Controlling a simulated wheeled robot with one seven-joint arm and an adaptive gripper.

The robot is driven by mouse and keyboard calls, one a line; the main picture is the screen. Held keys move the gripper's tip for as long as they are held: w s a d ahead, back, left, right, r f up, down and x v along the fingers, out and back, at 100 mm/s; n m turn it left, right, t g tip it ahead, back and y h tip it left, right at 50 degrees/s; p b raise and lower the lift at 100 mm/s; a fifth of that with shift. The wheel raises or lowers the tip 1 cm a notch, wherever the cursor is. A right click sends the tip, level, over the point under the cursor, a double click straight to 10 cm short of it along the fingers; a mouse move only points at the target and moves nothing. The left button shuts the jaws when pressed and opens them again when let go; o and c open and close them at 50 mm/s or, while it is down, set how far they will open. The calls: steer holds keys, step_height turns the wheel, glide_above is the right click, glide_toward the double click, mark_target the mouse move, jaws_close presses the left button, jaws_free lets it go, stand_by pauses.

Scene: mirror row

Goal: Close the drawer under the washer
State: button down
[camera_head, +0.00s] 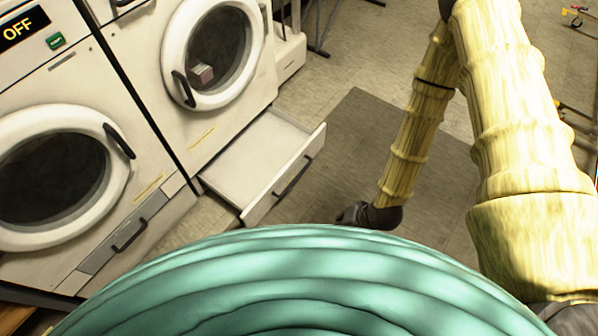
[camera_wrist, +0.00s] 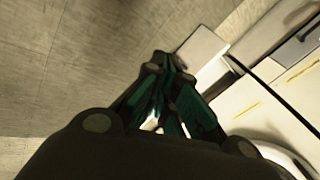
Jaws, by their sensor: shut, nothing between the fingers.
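The drawer (camera_head: 262,152) under the washer with the round door (camera_head: 215,50) is pulled out over the floor. Its front panel with a dark handle (camera_head: 292,175) faces lower right. In the wrist view, a pale panel that looks like the drawer (camera_wrist: 201,50) lies just beyond the fingertips. My gripper (camera_head: 348,214) is low, to the right of the drawer front and apart from it in the head view. In the wrist view my gripper (camera_wrist: 162,62) has its fingers together with nothing between them. Whether the tips touch the drawer is unclear there.
A second washer (camera_head: 60,165) stands at the left with its own drawer (camera_head: 125,235) shut. A dark mat (camera_head: 365,130) covers floor right of the open drawer. A large green rounded shape (camera_head: 300,280) blocks the bottom of the head view.

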steer(key=w+a+f+m+t+y+b, duration=0.1)
steer(key=w+a+f+t+y+b, duration=0.1)
steer(key=w+f+b, duration=0.5)
steer(key=w+a+f+m+t+y+b, duration=0.2)
steer(key=w+f+b, duration=0.3)
steer(key=w+b, duration=0.25)
steer(key=m+t+y+b, duration=0.2)
steer(key=y+b, duration=0.1)
steer(key=b, duration=0.8)
glide_toward(294, 162)
steer(key=b+x, duration=0.2)
steer(key=b, duration=0.1)
steer(key=b+x, duration=0.3)
steer(key=shift+a+f, duration=0.1)
steer(key=shift+f, duration=0.3)
steer(key=shift+w+a+r+b, duration=0.15)
steer(key=shift+w+a+b, duration=0.3)
steer(key=shift+a, duration=0.15)
